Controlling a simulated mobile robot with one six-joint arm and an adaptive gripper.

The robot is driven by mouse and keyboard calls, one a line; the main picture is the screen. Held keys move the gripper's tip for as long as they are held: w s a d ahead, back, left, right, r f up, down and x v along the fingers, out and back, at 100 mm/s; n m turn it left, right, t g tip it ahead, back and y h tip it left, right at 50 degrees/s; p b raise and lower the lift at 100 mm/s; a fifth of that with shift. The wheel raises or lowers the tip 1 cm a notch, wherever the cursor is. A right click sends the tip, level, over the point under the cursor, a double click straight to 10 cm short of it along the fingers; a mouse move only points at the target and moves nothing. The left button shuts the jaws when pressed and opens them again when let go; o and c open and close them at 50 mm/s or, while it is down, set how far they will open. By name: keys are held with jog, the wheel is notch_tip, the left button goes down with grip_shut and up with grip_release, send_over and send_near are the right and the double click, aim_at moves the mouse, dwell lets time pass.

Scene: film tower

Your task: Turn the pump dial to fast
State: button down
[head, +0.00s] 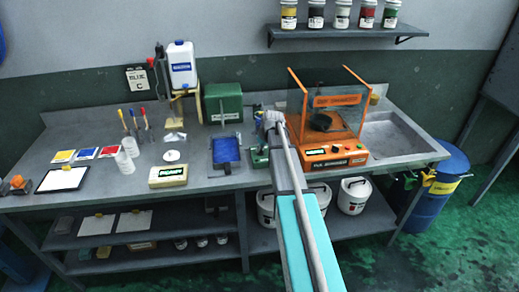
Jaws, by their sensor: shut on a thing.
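My gripper (260,122) is over the middle of the bench, left of the orange machine. It looks closed at the end of my arm, which hides much of it. A small green unit (259,157), likely the pump, sits just below it and is partly covered by my arm. The dial and its setting cannot be made out, and any contact at the fingertips is hidden. A larger green box (223,103) with a pale label stands just left of my gripper.
The orange machine (335,160) with clear panels stands right of my arm, beside a sink (397,132). A blue tray (226,149), a labelled cream box (168,176) and a white jug (182,65) are to the left. A shelf (345,31) holds several jars.

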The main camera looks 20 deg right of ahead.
jog(key=shift+m, duration=0.5)
jog(key=m+h, duration=0.2)
jog(key=m, duration=0.2)
jog(key=shift+a, duration=0.1)
jog(key=m+h, duration=0.1)
jog(key=m, duration=0.2)
jog(key=m+g+h, duration=0.1)
jog(key=m, duration=0.2)
jog(key=shift+a+m, duration=0.15)
jog(key=shift+m, duration=0.25)
jog(key=c, duration=0.7)
grip_release()
jog(key=shift+w, duration=0.1)
jog(key=shift+c, duration=0.2)
